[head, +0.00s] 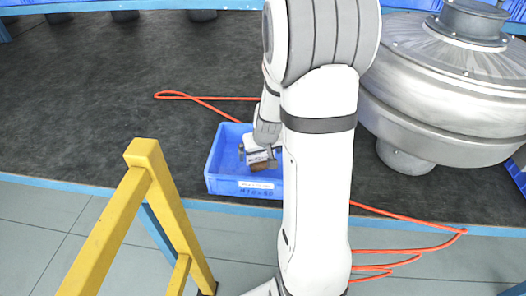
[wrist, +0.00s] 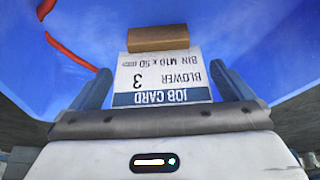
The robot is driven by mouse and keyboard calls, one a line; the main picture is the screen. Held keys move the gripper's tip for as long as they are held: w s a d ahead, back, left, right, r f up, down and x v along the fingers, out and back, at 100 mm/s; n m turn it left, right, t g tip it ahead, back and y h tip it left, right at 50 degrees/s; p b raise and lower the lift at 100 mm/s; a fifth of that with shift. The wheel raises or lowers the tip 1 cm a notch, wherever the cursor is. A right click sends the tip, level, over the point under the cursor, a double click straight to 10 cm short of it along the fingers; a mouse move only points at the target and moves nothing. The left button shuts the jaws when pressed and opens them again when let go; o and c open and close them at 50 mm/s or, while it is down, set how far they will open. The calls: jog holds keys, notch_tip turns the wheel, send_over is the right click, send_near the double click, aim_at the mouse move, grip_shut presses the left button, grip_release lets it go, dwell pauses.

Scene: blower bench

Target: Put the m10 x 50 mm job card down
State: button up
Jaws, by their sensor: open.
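The job card (wrist: 165,78) is white with a blue band and reads upside down in the wrist view: "JOB CARD, BLOWER 3, BIN M10 x 50". A brown block (wrist: 163,38) sits at its far edge. My gripper (wrist: 163,72) is open, with one finger on each side of the card and a gap to each side. In the head view, my gripper (head: 258,155) is down inside a blue bin (head: 225,185), with the white card (head: 256,157) at the fingers. My arm hides the bin's right side. I cannot tell whether the card rests on the bin floor.
The bin stands on a dark bench mat (head: 120,95) near its front edge. An orange cord (head: 410,222) runs behind the bin and over the front edge. A large metal blower housing (head: 440,90) stands at right. A yellow rail (head: 150,195) stands at front left. The mat at left is clear.

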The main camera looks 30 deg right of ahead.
jog(key=p+v, duration=0.1)
jog(key=v, duration=1.1)
jog(key=s+a+r+n+g, duration=0.1)
jog(key=s+a+r, duration=0.1)
jog(key=s+a, duration=0.4)
jog(key=s+a+r+n+g, duration=0.1)
jog(key=s+a+r, duration=0.2)
jog(key=s+a, duration=0.3)
jog(key=s, duration=0.3)
jog(key=shift+a+y, duration=0.25)
jog(key=shift+y, duration=0.15)
jog(key=shift+w, duration=0.1)
jog(key=shift+w+p+v, duration=0.15)
jog(key=shift+p+v, duration=0.55)
jog(key=shift+p, duration=0.05)
jog(key=shift+w+p+v, duration=0.15)
jog(key=shift+p+v, duration=0.5)
jog(key=shift+p, duration=0.05)
jog(key=shift+r, duration=0.1)
